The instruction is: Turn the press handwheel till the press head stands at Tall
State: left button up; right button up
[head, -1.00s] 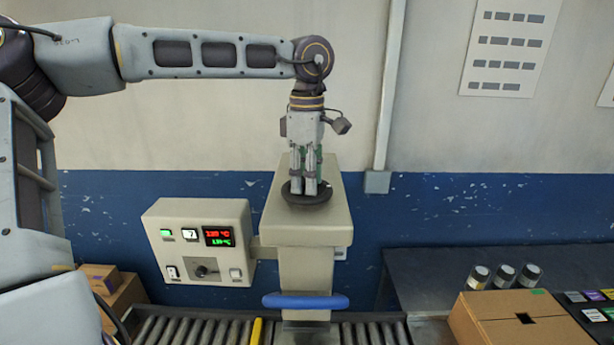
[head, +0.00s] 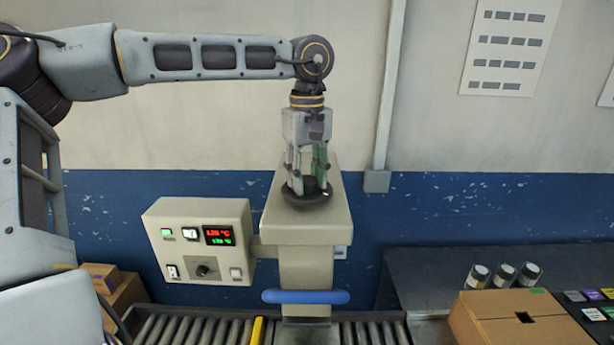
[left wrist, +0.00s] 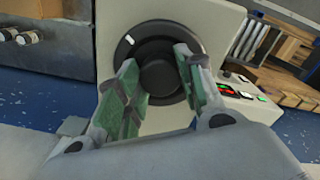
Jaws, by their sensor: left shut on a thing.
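The press handwheel (head: 308,196) is a black round disc with a raised hub, on top of the beige press housing (head: 307,225). It also shows in the left wrist view (left wrist: 128,48), with a small white mark on its rim at upper left. My left gripper (head: 307,187) comes down onto it from above, shut on the hub with its green-padded fingers (left wrist: 162,85) either side. The blue bar of the press (head: 305,298) is below the housing, above the rollers. I see no scale with the word Tall. My right gripper is not in view.
A control box (head: 200,241) with red and green readouts stands left of the press. A roller conveyor (head: 365,331) runs below. A cardboard box (head: 518,320) and several jars (head: 502,275) are at the right. A grey pipe (head: 388,100) is behind.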

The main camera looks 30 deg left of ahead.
aim_at(307, 179)
pick_arm(q)
jog(key=m, duration=0.5)
jog(key=shift+f+m, duration=0.1)
jog(key=shift+m, duration=0.3)
jog(key=m, duration=0.4)
jog(key=shift+m, duration=0.3)
jog(key=o, duration=1)
jog(key=shift+r, duration=0.25)
jog(key=shift+r, duration=5.8)
